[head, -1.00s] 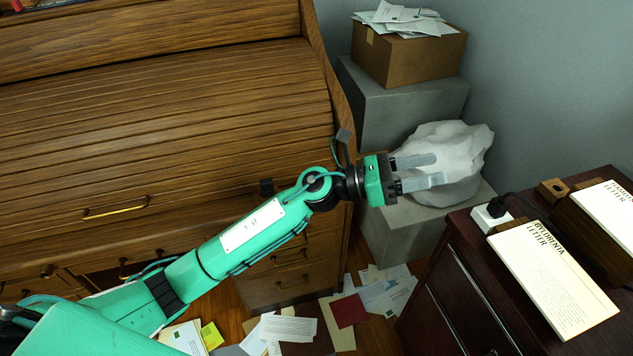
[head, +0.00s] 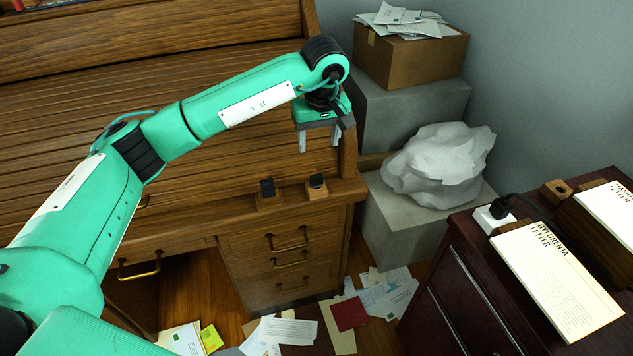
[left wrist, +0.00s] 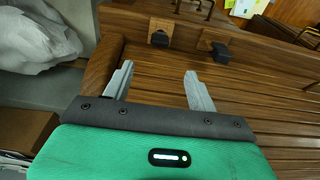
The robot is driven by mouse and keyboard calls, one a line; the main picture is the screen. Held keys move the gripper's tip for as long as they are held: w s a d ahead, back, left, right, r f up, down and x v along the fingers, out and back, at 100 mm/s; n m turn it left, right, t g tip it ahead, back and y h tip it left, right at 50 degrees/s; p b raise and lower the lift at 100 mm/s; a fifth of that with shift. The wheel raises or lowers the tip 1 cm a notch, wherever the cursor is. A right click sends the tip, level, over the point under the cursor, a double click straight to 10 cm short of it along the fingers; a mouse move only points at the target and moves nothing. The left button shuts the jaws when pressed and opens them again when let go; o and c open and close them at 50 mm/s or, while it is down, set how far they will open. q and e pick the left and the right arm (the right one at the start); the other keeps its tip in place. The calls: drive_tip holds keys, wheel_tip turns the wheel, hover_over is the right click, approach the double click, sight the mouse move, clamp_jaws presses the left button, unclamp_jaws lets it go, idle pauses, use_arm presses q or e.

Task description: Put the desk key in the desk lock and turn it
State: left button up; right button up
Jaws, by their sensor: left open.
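My left gripper (head: 319,140) is open and empty, fingers pointing down above the right end of the roll-top desk (head: 290,209). Two small wooden blocks with dark pieces on them stand on the desk ledge below it. The left block (head: 270,203) carries an upright black piece (head: 267,187); the right block (head: 317,192) carries a dark, rounded piece (head: 317,180). I cannot tell which piece is the desk key or where the lock is. In the left wrist view both blocks lie beyond the open fingers (left wrist: 159,72), apart from them. My right gripper is out of view.
A crumpled white bag (head: 440,165) sits on a grey block right of the desk. A cardboard box (head: 410,55) with papers stands behind it. A dark cabinet (head: 470,270) with books is at the right. Papers (head: 290,330) litter the floor.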

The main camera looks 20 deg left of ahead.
sight(317, 175)
use_arm(q)
drive_tip(key=f, duration=0.5)
drive_tip(key=w+f, duration=0.1)
drive_tip(key=f, duration=0.2)
drive_tip(key=shift+a+f, duration=0.2)
drive_tip(key=shift+a, duration=0.15)
drive_tip(key=f, duration=0.4)
drive_tip(key=shift+w+a+f+p, duration=0.1)
drive_tip(key=shift+w+a+p, duration=0.05)
drive_tip(key=shift+w+p, duration=0.2)
drive_tip(key=shift+f, duration=0.3)
drive_tip(key=c, duration=1.1)
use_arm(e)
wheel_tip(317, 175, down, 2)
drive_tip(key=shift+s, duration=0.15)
